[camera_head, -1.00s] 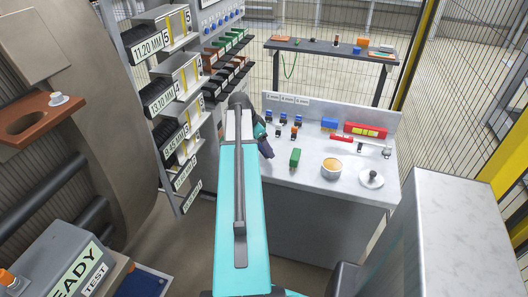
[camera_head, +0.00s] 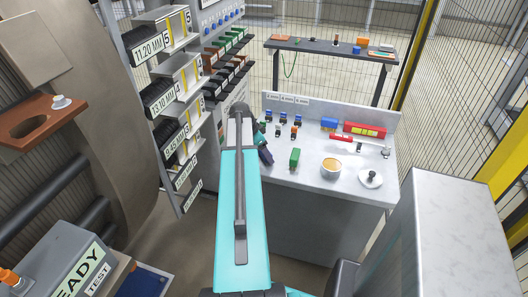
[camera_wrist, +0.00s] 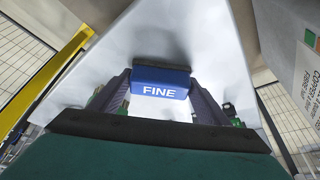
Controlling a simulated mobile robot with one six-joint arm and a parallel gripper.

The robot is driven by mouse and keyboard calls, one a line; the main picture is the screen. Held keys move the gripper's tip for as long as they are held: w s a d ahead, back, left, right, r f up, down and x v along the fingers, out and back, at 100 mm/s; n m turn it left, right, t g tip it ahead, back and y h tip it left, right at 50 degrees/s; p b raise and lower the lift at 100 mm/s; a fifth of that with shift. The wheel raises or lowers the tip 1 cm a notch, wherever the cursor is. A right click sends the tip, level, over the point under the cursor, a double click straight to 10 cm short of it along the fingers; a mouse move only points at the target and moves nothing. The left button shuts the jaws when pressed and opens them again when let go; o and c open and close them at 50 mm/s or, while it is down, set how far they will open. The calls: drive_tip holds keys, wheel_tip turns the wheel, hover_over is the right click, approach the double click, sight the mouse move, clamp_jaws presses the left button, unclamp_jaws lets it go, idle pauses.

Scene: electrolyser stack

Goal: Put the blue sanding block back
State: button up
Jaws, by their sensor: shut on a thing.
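The blue sanding block (camera_wrist: 160,82), marked FINE with a dark top layer, sits between the two fingers of my gripper (camera_wrist: 160,92) in the wrist view. My gripper is shut on it. In the head view my gripper (camera_head: 265,152) is partly behind my arm, at the left edge of the white workbench (camera_head: 312,178). The held block cannot be made out there.
A labelled shelf rack (camera_head: 178,105) stands left.

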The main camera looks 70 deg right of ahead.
drive_tip(key=shift+f, duration=0.15)
drive_tip(key=o, duration=1.1)
drive_tip(key=shift+r, duration=0.3)
drive_tip(key=b+v, duration=0.2)
drive_tip(key=v, duration=0.9)
drive_tip(key=shift+r, duration=0.35)
drive_tip(key=shift+w+a, duration=0.1)
